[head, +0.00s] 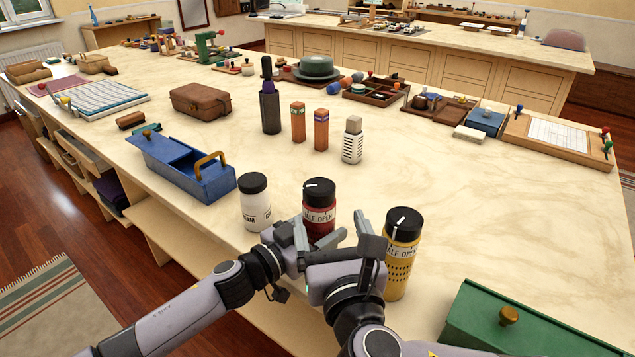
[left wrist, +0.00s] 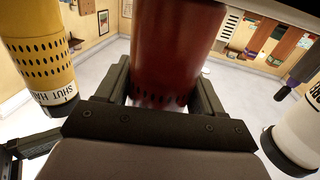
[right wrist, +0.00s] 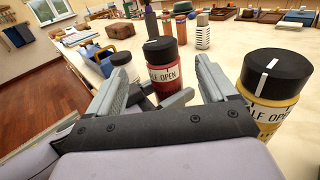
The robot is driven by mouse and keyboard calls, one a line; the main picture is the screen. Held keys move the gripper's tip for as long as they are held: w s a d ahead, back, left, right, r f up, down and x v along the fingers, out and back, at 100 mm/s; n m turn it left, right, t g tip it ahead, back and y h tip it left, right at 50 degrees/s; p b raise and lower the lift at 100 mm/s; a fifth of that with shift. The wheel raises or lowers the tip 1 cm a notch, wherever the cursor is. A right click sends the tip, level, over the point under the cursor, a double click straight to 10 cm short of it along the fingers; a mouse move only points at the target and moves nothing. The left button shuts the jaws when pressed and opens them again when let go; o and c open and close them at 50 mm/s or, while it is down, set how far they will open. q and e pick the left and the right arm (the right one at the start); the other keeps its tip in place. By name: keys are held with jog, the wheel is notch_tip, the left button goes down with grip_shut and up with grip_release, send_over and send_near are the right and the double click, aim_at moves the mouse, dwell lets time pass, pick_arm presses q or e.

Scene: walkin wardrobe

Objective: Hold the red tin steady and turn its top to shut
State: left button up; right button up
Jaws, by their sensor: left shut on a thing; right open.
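The red tin (head: 320,222) stands near the counter's front edge, upright, with a black top (head: 319,192) bearing a white line. The visible part of its label reads "ALF OPEN". My left gripper (head: 302,240) is shut on the tin's body; the left wrist view shows the red body (left wrist: 175,50) between its fingers. My right gripper (head: 350,230) is open and empty at the tin's near right side. In the right wrist view, the tin (right wrist: 168,76) and its top (right wrist: 160,50) appear beyond and between the open fingers, apparently not touched by them.
A white tin (head: 255,205) stands close left of the red one. A yellow tin (head: 401,255), also black-topped, stands close right, near my right gripper. A blue box (head: 185,170) lies left, a green box (head: 530,330) at front right. The counter's right middle is clear.

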aim_at(317, 179)
jog(key=w, duration=0.4)
jog(key=w+a, duration=0.1)
jog(key=w, duration=0.2)
jog(key=w+a, duration=0.1)
jog(key=w, duration=0.3)
jog(key=shift+w, duration=0.35)
